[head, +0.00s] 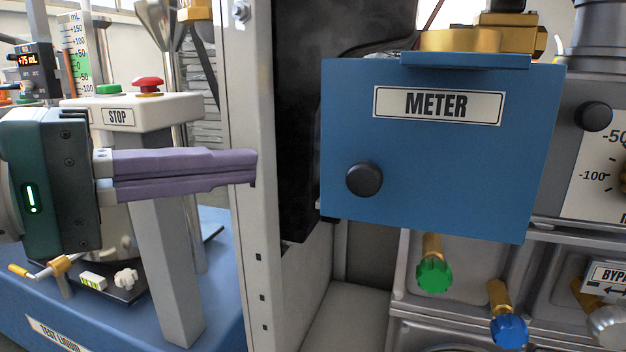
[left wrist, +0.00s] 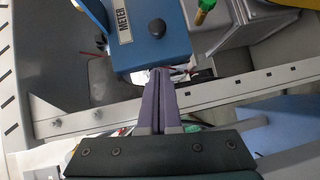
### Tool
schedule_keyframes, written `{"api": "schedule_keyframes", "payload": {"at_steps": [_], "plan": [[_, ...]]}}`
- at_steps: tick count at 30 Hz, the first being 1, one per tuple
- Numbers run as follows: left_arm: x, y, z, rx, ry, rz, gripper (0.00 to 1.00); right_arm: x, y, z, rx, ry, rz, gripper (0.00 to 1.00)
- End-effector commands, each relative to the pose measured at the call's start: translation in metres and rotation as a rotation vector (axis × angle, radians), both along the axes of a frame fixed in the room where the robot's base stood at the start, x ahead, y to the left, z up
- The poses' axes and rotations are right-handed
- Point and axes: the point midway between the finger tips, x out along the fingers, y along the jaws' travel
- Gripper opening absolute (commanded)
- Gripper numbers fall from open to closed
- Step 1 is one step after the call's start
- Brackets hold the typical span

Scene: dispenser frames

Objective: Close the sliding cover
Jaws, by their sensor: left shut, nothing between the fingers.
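The sliding cover is most likely the blue plate marked METER (head: 450,185), which faces me in the right half of the head view. It has a black round knob (head: 364,179) at its lower left. My left gripper (head: 250,168) has purple fingers, shut and empty. Its tips point right, at the pale upright post, left of the knob and apart from it in the picture. In the left wrist view, the cover (left wrist: 165,48) and knob (left wrist: 157,28) show just beyond the fingertips (left wrist: 160,72). What lies behind the cover is hidden.
A pale metal post (head: 255,110) stands between the gripper and the cover. A stand with a red STOP button (head: 148,85) is behind my left gripper. Green (head: 433,275) and blue (head: 509,331) valve knobs sit below the cover. A round dial is at far right.

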Motion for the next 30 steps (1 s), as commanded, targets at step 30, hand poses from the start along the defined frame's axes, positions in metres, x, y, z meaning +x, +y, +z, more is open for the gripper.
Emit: {"api": "schedule_keyframes", "payload": {"at_steps": [30], "plan": [[0.012,-0.069,-0.009,0.001,0.002,0.000,0.00,0.000,0.000,-0.006,0.001,0.000,-0.001,0.95]]}}
